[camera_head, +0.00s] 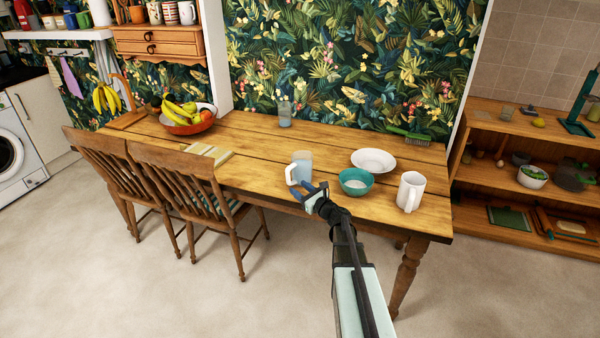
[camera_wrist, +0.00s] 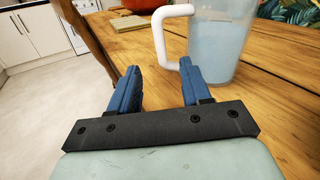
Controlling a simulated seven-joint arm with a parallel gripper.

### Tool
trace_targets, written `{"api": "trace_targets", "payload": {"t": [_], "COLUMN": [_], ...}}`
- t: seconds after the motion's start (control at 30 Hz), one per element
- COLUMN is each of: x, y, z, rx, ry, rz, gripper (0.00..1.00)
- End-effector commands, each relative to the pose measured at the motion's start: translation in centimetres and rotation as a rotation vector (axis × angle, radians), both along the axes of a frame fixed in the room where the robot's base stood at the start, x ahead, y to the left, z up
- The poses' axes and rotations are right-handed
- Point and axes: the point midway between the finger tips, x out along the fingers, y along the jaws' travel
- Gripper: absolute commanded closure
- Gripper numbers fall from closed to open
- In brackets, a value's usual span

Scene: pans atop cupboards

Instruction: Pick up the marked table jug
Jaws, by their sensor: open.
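A translucent pale blue jug with a white handle (camera_head: 303,164) stands upright on the wooden table, near its front edge. In the wrist view the jug (camera_wrist: 218,38) is cut off at the top, and its white handle (camera_wrist: 159,34) points left. No separate marking shows on it. My gripper (camera_head: 308,190) is at the table's front edge, just in front of the jug. Its blue fingers (camera_wrist: 159,68) are open with nothing between them. The handle appears just beyond the fingertips, its lower end close to the right finger; I cannot tell whether they touch.
A teal bowl (camera_head: 355,183), a white bowl (camera_head: 373,158) and a white mug-like vessel (camera_head: 410,191) stand right of the jug. A clear glass (camera_head: 285,114) is behind it. A fruit bowl (camera_head: 180,127) is far left. Chairs (camera_head: 195,190) line the table's front left.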

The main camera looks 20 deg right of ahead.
Motion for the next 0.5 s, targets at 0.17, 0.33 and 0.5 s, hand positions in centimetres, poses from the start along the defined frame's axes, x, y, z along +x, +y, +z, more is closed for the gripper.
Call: {"api": "trace_targets", "payload": {"t": [0.17, 0.33, 0.5], "x": [3.3, 4.6, 5.4], "y": [0.7, 1.2, 1.3], "z": [0.0, 0.0, 0.1], "rx": [-0.001, -0.001, -0.001], "ry": [-0.001, -0.001, 0.000], "rz": [0.001, 0.001, 0.000], "gripper": [0.52, 0.52, 0.52]}}
